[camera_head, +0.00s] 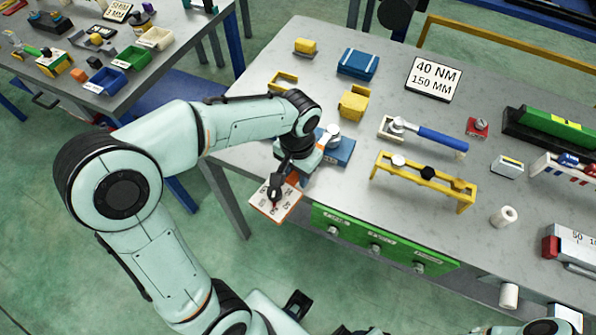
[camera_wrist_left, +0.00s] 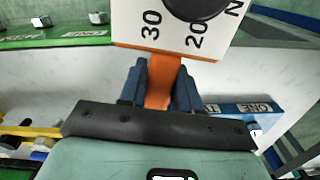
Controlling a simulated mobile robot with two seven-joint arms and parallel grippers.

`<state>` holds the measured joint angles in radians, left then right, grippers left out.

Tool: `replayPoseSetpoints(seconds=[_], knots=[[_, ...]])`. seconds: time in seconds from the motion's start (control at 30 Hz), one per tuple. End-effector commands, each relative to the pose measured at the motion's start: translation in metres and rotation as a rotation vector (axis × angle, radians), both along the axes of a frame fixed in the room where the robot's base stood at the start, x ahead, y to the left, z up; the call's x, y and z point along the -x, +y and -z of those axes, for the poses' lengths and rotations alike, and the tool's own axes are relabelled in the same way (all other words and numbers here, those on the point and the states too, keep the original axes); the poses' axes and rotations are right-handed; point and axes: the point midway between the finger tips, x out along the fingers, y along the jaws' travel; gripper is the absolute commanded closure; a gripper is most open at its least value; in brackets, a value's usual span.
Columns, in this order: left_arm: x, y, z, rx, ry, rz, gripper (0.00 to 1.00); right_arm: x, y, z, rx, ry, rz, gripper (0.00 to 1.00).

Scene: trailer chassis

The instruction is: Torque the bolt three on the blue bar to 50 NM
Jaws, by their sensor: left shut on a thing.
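My left gripper (camera_head: 283,178) is beyond the table's near-left edge. In the left wrist view its blue-grey fingers (camera_wrist_left: 160,85) are shut on the orange stem of a white dial plate (camera_wrist_left: 180,35). The plate has a black knob and the numbers 30 and 20; in the head view the dial plate (camera_head: 272,208) has an orange edge. A blue bar (camera_head: 340,150) lies behind the gripper, partly hidden; the wrist view shows the blue bar (camera_wrist_left: 232,107) with a label ONE. Bolt three cannot be made out. My right gripper is not visible.
A green bar (camera_head: 345,218) with several bolts runs along the table's front. A yellow bar (camera_head: 450,183) with knobs and a blue-handled tool (camera_head: 440,138) stand right. A sign (camera_head: 435,78) reads 40 NM, 150 MM. Bare tabletop (camera_head: 240,150) lies left of the blue bar.

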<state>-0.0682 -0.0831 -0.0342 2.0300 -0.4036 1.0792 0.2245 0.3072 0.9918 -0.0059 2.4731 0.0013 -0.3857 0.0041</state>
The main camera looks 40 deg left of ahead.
Motion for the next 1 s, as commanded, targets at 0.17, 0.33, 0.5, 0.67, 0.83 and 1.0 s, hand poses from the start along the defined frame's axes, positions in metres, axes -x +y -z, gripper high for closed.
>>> replayPoseSetpoints(seconds=[0.17,0.33,0.5,0.67,0.83,1.0], knots=[[-0.001,0.005,-0.001,-0.001,-0.003,0.029,1.0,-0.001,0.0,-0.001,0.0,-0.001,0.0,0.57],[-0.001,0.011,-0.001,-0.001,-0.003,0.07,1.0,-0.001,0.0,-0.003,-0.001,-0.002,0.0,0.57],[-0.002,0.017,-0.001,-0.001,-0.004,0.113,1.0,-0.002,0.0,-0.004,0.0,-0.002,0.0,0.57],[-0.002,0.022,-0.001,0.0,-0.003,0.147,1.0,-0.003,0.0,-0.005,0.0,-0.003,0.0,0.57],[-0.002,0.024,-0.001,-0.001,-0.003,0.163,1.0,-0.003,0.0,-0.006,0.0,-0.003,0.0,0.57],[-0.001,0.024,-0.001,-0.001,-0.003,0.164,1.0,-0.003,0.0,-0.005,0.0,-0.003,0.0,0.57]])
